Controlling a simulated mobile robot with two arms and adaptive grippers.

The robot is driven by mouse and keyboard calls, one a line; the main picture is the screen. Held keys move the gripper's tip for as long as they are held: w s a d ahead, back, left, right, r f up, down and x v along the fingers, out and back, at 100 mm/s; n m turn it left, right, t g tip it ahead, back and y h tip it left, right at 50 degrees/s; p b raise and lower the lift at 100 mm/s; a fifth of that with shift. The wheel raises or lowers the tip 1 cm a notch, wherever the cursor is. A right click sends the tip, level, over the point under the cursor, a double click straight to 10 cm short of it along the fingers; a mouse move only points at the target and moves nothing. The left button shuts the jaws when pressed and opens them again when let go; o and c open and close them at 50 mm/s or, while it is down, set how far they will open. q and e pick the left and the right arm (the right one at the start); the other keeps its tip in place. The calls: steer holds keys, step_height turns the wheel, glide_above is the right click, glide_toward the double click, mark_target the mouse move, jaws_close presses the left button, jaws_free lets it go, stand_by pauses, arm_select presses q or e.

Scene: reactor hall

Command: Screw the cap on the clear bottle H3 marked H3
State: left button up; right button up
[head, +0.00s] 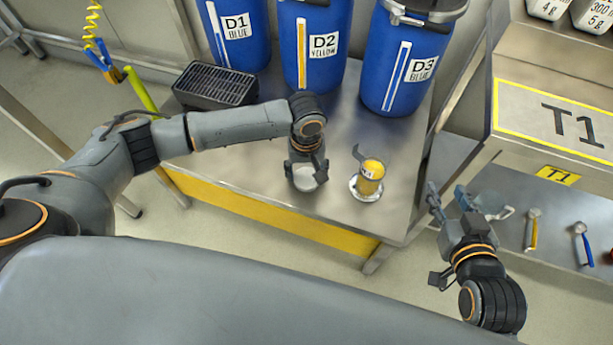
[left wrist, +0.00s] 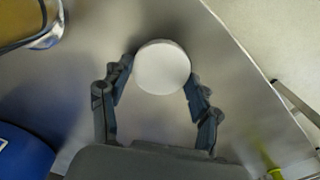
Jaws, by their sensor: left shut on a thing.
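My left gripper (head: 306,176) is low over the steel table, its fingers pointing down. It is shut on a white round thing, which looks like a cap (left wrist: 162,67) seen from above in the left wrist view, between the two fingertips (left wrist: 158,74). In the head view the same pale thing (head: 304,180) shows partly behind the gripper. I cannot tell whether a bottle is under it, and no H3 mark is readable. My right gripper (head: 449,196) is open and empty, off the right edge of the table.
Blue drums D1 (head: 237,50), D2 (head: 312,70) and D3 (head: 402,75) stand behind. A black basket (head: 215,85) is at left. Bench T1 (head: 560,115) is at right, with tools below.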

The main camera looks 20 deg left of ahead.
mark_target(307, 176)
stand_by(0.3)
